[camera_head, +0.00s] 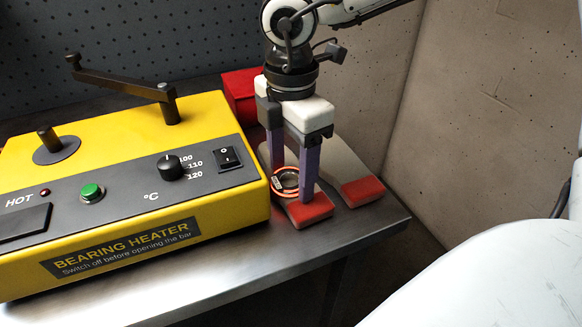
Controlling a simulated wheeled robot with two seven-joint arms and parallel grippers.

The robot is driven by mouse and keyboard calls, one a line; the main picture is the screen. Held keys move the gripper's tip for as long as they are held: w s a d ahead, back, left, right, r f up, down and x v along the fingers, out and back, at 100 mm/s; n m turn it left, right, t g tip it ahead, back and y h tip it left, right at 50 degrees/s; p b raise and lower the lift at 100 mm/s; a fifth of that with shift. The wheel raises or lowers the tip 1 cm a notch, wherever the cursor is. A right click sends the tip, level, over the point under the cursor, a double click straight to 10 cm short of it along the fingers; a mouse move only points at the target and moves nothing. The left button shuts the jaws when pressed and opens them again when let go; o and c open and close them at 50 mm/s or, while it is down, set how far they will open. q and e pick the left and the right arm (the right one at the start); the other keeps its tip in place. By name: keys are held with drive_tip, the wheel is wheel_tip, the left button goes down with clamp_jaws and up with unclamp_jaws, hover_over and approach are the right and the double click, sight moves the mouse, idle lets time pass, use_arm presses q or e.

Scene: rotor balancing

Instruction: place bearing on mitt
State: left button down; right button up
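The bearing (287,181), a steel ring with an orange rim, is low between the purple fingers of my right gripper (291,185). The near finger covers its right edge, and the bearing covers the lower part of the far finger. My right gripper points down and appears shut on the bearing. The mitt (345,168), grey with red end pads (362,191), lies on the bench right of the heater, beneath the gripper. Whether the bearing touches the mitt is hard to tell. My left gripper is not in view.
The yellow bearing heater (120,150) stands close left of the gripper, its dark bar (120,82) swung out above it. A red block (241,95) sits behind. The metal bench (240,262) ends at the right, near a concrete wall (480,120).

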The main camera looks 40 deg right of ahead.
drive_tip(key=shift+o, duration=0.2)
drive_tip(key=shift+r, duration=0.1)
drive_tip(key=shift+r+p, duration=0.15)
drive_tip(key=shift+p, duration=0.2)
wheel_tip(320, 180, up, 12)
idle(1.4)
